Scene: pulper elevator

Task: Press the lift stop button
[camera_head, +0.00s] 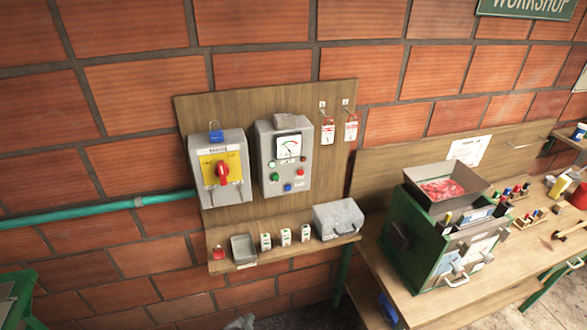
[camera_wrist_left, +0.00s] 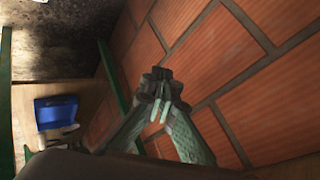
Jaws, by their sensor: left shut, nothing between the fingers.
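A grey control box (camera_head: 284,155) with a dial gauge hangs on a wooden wall board. Its lower face has small buttons: a green one (camera_head: 275,177), a red one (camera_head: 300,172) and a blue one (camera_head: 287,188). Their labels are too small to read, so I cannot tell which is the lift stop button. My left gripper (camera_head: 240,322) barely shows at the bottom edge of the head view, well below the box and shelf. In the left wrist view its fingers (camera_wrist_left: 160,102) are shut and empty, before the brick wall. My right gripper is not in view.
A switch box (camera_head: 231,185) with a red rotary handle and blue padlock hangs left of the control box. A narrow shelf (camera_head: 290,253) with small items and a grey case juts out below. A green machine (camera_head: 408,245) stands on the bench (camera_head: 480,292) at right.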

